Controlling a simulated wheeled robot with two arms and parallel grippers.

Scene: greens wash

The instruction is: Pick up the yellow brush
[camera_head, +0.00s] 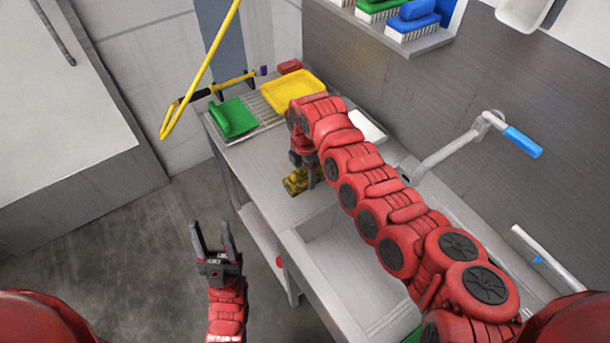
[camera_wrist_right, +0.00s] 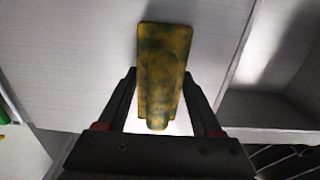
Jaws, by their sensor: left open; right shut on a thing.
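The yellow brush (camera_head: 296,181), mottled with dark green stains, is on or just above the grey steel counter near the sink's far left edge. In the right wrist view the brush (camera_wrist_right: 165,60) points away from me between the fingers. My right gripper (camera_head: 307,172) is shut on it, with the arm reaching down from above and hiding part of it. The fingers also show in the right wrist view (camera_wrist_right: 165,100). Whether the brush touches the counter, I cannot tell. My left gripper (camera_head: 213,236) is open and empty over the floor, left of the counter.
A green brush (camera_head: 233,118) and a yellow tray (camera_head: 291,92) sit at the counter's far end. A blue-handled faucet (camera_head: 470,137) projects from the wall. Several brushes stand on a wall shelf (camera_head: 405,45).

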